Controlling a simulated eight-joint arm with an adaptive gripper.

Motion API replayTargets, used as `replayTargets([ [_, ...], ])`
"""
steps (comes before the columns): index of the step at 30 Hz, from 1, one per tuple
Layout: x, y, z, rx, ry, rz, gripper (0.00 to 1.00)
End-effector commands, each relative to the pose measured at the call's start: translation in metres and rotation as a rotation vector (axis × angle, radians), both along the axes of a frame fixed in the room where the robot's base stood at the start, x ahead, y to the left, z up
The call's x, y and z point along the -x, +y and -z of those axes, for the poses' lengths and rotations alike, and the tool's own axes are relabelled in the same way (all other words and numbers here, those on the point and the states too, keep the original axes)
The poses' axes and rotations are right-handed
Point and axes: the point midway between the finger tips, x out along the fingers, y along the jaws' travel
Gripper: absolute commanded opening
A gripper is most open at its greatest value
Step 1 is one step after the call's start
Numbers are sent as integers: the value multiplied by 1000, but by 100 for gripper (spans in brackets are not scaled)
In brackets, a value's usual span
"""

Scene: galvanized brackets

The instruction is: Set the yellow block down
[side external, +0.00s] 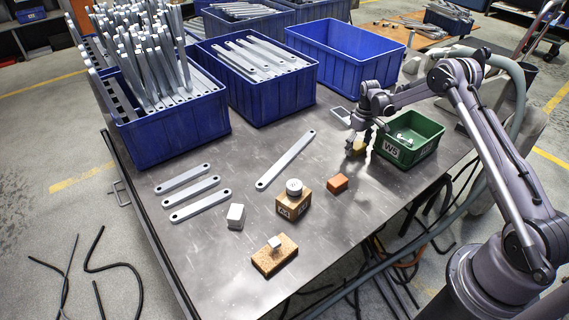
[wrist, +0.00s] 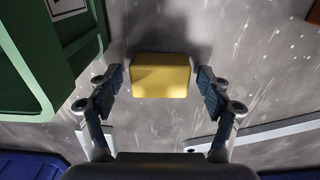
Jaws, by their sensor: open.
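The yellow block (wrist: 160,75) shows in the middle of the wrist view, with the grey tabletop behind it. My gripper (wrist: 161,79) is open, with one finger on each side of the block and a visible gap on both sides. In the side view my gripper (side external: 355,149) is low over the table, just left of the green bin. Only a bit of the yellow block (side external: 360,145) shows there, behind the fingers. It appears to rest on the table, but its underside is hidden.
The green bin (side external: 427,155) is close on the right; it also fills the left of the wrist view (wrist: 30,85). Blue crates (side external: 330,72) stand behind. An orange block (side external: 337,183), a wooden block with a weight (side external: 293,205) and a long bracket (side external: 286,160) lie leftward.

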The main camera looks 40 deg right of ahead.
Motion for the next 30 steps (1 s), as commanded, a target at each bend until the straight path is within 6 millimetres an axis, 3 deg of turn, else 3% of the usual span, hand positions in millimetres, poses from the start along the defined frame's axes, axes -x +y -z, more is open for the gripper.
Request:
replayTargets([
  [7, 0, 0, -21, 0, 0, 0, 79],
  [21, 0, 0, -106, 0, 0, 0, 79],
  [30, 0, 7, -135, 5, -12, -2, 79],
])
